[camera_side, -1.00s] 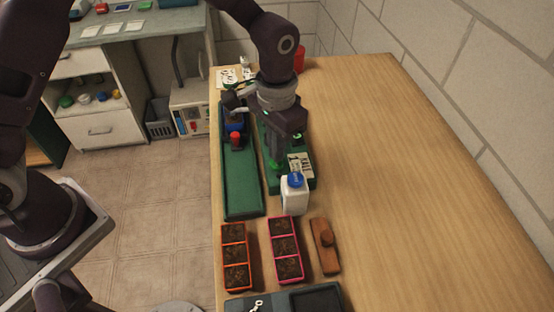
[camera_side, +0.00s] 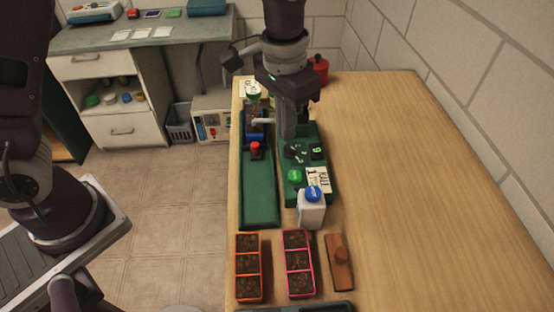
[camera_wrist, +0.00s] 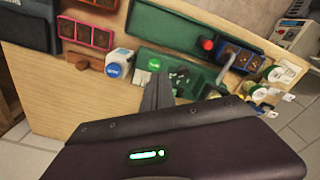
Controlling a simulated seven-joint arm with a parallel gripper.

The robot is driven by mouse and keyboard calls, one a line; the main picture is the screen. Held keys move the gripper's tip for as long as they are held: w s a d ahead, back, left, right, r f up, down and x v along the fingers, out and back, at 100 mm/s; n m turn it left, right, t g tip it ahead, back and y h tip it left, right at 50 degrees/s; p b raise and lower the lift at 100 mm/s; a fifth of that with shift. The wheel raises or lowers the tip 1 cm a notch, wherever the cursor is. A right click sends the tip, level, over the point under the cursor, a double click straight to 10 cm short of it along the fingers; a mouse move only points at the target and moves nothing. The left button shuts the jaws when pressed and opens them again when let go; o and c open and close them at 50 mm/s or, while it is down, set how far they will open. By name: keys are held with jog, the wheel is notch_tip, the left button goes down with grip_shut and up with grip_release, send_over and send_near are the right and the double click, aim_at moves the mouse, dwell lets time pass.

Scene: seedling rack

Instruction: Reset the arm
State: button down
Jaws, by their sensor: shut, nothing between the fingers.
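My gripper (camera_side: 289,136) hangs pointing down over the far part of the green board (camera_side: 317,190) that bears a green button and a paper card. Its fingers are shut with nothing between them. In the wrist view the shut fingers (camera_wrist: 158,95) show in front of the same board. I cannot tell the exact height of the fingertips above it. My arm comes down from the top of the side view.
A white bottle with a blue cap (camera_side: 311,210) stands near the board. Left is a green tray (camera_side: 259,200) with a red knob (camera_side: 255,150). Orange (camera_side: 248,267) and pink (camera_side: 299,264) soil trays and a wooden block (camera_side: 340,264) lie nearer. The table's right side is clear.

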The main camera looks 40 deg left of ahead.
jog(key=s+a+r+n+t, duration=0.2)
jog(key=s+a+r+t, duration=0.1)
jog(key=s+a+r, duration=0.75)
jog(key=s+a+t, duration=0.2)
jog(key=s, duration=0.9)
jog(key=shift+a+r+n, duration=0.25)
jog(key=shift+r+n, duration=0.15)
jog(key=shift+r, duration=0.05)
